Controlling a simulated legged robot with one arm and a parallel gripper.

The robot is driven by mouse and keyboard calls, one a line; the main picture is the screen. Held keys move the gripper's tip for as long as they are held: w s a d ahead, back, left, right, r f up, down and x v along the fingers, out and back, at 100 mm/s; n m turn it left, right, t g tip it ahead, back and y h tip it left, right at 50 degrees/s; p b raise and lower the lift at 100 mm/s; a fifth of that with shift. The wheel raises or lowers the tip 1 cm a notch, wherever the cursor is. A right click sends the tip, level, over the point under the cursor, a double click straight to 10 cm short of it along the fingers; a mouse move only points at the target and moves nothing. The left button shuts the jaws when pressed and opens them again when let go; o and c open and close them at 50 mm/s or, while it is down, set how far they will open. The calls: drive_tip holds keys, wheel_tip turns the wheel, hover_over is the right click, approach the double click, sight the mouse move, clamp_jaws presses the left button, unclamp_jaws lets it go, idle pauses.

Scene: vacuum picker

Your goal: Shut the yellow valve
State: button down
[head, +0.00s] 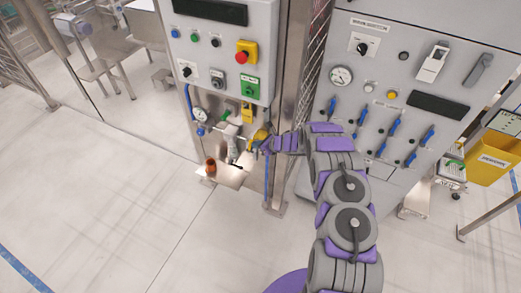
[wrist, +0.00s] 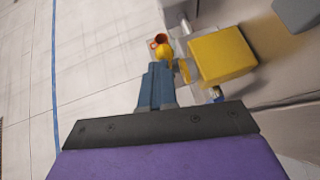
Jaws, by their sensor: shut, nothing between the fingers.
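A yellow valve handle (head: 258,136) shows in the head view on the pipework below the left panel, right at the tip of my arm. My gripper (head: 266,145) is beside it and partly covers it. In the wrist view my gripper (wrist: 157,68) is shut, its fingers together with nothing between them. A yellow rounded part (wrist: 164,53) is just past the fingertips, and a thin yellow piece (wrist: 185,70) is to their right; I cannot tell whether the fingers touch either. A larger yellow block (wrist: 222,57) is further right.
A green handle (head: 226,115) and a pressure gauge (head: 200,114) are close by on the same pipework. An orange-brown cup-like part (head: 211,165) stands on a small metal shelf (head: 232,178). The right cabinet carries several blue levers (head: 392,126). Floor to the left is clear.

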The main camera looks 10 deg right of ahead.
drive_tip(key=shift+w+a+r+b, duration=0.65)
drive_tip(key=shift+w+a+b, duration=0.2)
drive_tip(key=shift+b, duration=0.1)
drive_tip(key=shift+d, duration=0.15)
drive_tip(key=shift+d, duration=0.25)
drive_tip(key=shift+a, duration=0.1)
